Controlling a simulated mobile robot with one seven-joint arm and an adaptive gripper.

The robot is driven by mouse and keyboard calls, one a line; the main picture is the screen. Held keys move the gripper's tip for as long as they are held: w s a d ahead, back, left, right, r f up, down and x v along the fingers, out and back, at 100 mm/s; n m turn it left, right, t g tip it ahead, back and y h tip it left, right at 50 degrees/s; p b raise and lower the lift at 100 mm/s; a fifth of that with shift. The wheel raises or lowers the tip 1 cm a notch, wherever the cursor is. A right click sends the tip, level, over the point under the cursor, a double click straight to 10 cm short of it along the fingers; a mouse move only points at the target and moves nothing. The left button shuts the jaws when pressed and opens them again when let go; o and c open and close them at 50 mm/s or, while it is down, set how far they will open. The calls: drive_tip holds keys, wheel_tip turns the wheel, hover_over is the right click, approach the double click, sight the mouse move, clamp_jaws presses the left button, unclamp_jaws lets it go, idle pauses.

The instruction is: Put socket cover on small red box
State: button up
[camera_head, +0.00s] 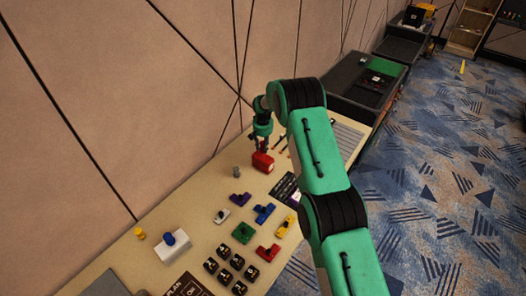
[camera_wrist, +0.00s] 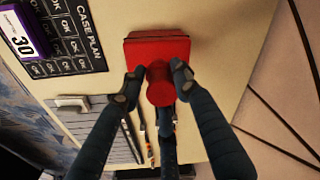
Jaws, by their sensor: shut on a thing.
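The small red box (camera_head: 263,162) sits on the table near the wall; in the wrist view it is a red block (camera_wrist: 158,50). A red round piece (camera_wrist: 160,85) stands out in front of it, between my fingers. My gripper (camera_wrist: 155,84) is shut on this round piece; in the head view my gripper (camera_head: 262,146) is just above the red box. I cannot tell whether the round piece is the box's knob or a separate part. I cannot pick out a socket cover for sure.
On the table (camera_head: 130,262) are a grey peg (camera_head: 236,171), a white block with a blue knob (camera_head: 172,246), a yellow peg (camera_head: 139,234), coloured blocks and several black tiles. A purple-edged block (camera_wrist: 22,37) lies on the black case plan sheet (camera_wrist: 78,25). The wall (camera_head: 110,100) is close behind.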

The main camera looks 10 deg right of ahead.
sight(263, 150)
drive_tip(key=shift+f+p, duration=0.3)
drive_tip(key=shift+f, duration=1.45)
drive_tip(key=shift+f, duration=0.1)
drive_tip(key=o, duration=0.8)
drive_tip(key=shift+r, duration=0.2)
drive_tip(key=shift+s+a+r+b, duration=0.1)
drive_tip(key=shift+s+r+b, duration=0.1)
drive_tip(key=shift+r, duration=1.75)
drive_tip(key=shift+s+d+r+b, duration=0.1)
drive_tip(key=shift+s+r+b, duration=0.1)
drive_tip(key=shift+r, duration=1.8)
drive_tip(key=shift+s+a+r+b, duration=0.1)
drive_tip(key=shift+s+r+b, duration=0.1)
drive_tip(key=shift+r, duration=1.75)
